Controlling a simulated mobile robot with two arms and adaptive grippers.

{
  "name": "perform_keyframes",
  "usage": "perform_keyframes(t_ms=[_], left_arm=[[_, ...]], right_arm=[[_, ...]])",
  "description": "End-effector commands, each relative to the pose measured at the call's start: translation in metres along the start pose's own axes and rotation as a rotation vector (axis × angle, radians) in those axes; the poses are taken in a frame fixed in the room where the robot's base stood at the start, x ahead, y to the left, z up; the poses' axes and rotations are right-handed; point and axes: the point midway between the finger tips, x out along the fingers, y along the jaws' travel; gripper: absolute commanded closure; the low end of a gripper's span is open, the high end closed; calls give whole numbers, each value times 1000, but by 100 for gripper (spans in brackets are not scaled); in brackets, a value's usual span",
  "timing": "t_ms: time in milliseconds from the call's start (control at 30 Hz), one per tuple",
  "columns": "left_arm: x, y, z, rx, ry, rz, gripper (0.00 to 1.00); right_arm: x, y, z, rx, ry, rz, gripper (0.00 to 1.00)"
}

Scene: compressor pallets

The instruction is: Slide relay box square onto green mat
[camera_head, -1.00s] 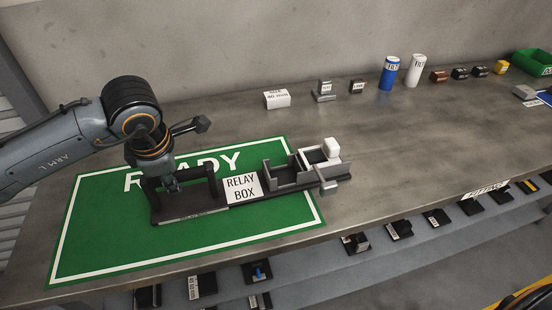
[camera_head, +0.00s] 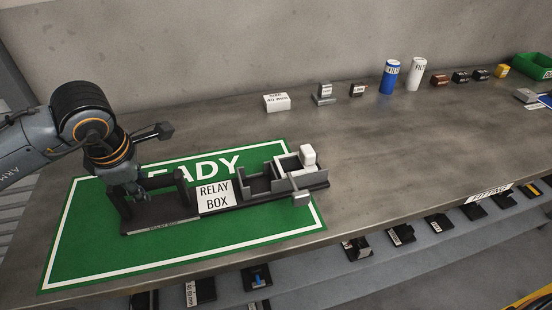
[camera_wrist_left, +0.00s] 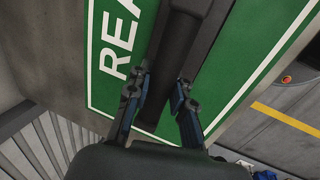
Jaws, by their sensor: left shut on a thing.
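The relay box (camera_head: 165,224) is a long dark tray with a white RELAY BOX label (camera_head: 215,197) and open compartments toward its right end. It lies on the green READY mat (camera_head: 85,255), slightly slanted to the mat's long edges. Its right end reaches across the mat's right border. My left gripper (camera_head: 132,192) is shut on the box's left end. In the left wrist view my left fingers (camera_wrist_left: 163,92) straddle the dark bar of the box (camera_wrist_left: 180,50). The exact contact is partly hidden. My right gripper is out of view.
A white carton (camera_head: 276,102), a grey bracket (camera_head: 323,94), a blue cylinder (camera_head: 389,77) and a white cylinder (camera_head: 416,72) stand along the back. A green bin (camera_head: 535,65) is at the far right. Small parts line a lower shelf in front. The table right of the mat is clear.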

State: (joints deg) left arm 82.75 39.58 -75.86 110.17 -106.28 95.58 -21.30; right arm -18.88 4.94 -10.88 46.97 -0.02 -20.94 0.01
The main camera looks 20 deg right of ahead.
Motion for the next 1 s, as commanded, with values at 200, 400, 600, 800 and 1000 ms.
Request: perform_keyframes(t_ms=[200,400,600,800,1000], left_arm=[[3,-2,-1,0,6,-8,53],[2,-1,0,1,2,-4,51],[-5,0,0,0,1,-1,51],[-32,0,0,2,-1,1,51],[-61,0,0,1,1,-2,51]], right_arm=[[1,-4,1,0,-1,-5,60],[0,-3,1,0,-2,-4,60],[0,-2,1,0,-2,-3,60],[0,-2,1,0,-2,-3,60],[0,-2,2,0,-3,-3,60]])
